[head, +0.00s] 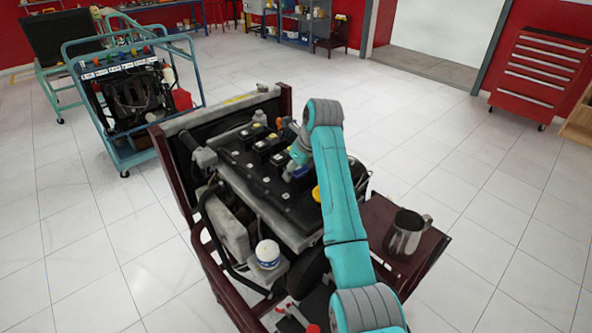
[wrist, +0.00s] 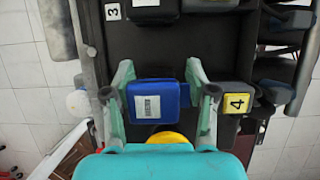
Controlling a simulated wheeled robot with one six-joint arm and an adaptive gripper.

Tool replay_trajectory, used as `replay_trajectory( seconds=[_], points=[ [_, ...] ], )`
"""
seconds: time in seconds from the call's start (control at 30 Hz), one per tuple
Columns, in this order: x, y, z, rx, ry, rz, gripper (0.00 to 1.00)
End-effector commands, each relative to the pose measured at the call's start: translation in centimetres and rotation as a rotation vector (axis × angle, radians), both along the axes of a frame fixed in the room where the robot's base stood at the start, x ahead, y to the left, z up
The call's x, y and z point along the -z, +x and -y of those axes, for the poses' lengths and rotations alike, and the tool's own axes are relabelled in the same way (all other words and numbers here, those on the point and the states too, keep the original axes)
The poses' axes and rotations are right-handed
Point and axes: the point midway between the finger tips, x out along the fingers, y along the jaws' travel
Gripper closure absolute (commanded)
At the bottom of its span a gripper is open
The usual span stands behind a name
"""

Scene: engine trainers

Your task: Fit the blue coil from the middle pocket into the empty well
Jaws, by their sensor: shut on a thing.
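The blue coil (wrist: 158,101), with a white label on its top, is between the two fingers of my gripper (wrist: 160,92) in the wrist view. The fingers are shut on its two sides. In the head view my gripper (head: 299,160) is over the black engine cover (head: 240,160), and a small part of the blue coil (head: 298,172) shows below it. I cannot tell the coil's height above the cover. The empty well is not clearly visible; the coil and gripper cover part of the engine top.
A yellow cap (wrist: 168,138) is just below the blue coil. A metal jug (head: 405,233) stands on the side shelf.

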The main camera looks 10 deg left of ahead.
Motion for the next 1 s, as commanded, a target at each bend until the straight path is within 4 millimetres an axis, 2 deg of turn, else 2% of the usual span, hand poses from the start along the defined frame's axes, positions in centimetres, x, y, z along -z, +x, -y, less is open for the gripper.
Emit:
replay_trajectory(
  seconds=[0.03,0.6,1.0],
  points=[
    [0.3,-0.1,0.9,0.013,-0.012,-0.016,0.85],
    [-1.6,0.1,0.9,0.011,-0.008,-0.006,0.85],
    [-1.9,0.1,0.6,0.007,-0.004,0.000,0.85]
  ],
)
